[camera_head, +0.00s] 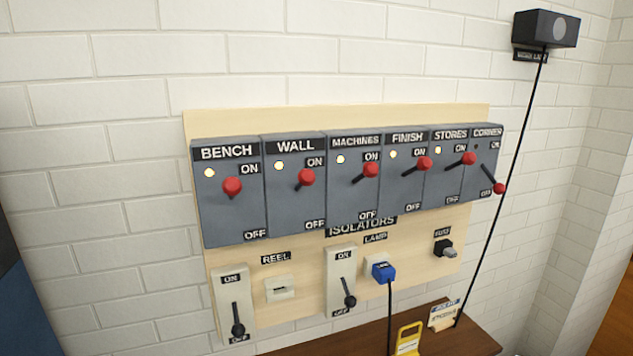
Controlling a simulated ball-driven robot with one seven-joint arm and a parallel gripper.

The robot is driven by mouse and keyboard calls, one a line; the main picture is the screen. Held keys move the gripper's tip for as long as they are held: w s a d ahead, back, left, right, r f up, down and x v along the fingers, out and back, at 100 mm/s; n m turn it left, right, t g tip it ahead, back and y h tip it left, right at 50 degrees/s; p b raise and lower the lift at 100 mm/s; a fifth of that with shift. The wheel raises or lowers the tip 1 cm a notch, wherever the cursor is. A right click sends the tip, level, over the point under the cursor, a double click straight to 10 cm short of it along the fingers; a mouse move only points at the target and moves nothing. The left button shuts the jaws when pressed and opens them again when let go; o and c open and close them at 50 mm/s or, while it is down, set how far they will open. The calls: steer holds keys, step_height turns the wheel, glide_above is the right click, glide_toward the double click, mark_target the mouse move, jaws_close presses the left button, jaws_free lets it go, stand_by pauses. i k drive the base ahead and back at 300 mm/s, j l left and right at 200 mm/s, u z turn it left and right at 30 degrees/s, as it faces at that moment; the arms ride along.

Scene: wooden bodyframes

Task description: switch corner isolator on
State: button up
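The corner isolator (479,166) is the rightmost grey box in the row on the wooden board. Its lever ends in a red knob (499,188) and points down and right, near the OFF label. Its small indicator at upper left looks dark. The bench (217,207), wall (287,199), machines (349,186), finish (403,179) and stores (446,175) isolators have lit indicators and levers raised toward ON. My gripper is not in view.
Below are two pale switches with black levers down (238,318) (348,291), a blue plug (383,271) with a cable and a fuse (444,249). A black cord (521,116) hangs from a dark wall box (546,28), passing close by the corner knob. A yellow item (408,338) stands on the brown bench (455,340).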

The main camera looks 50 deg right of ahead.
mark_target(498, 189)
steer(key=z, duration=1.65)
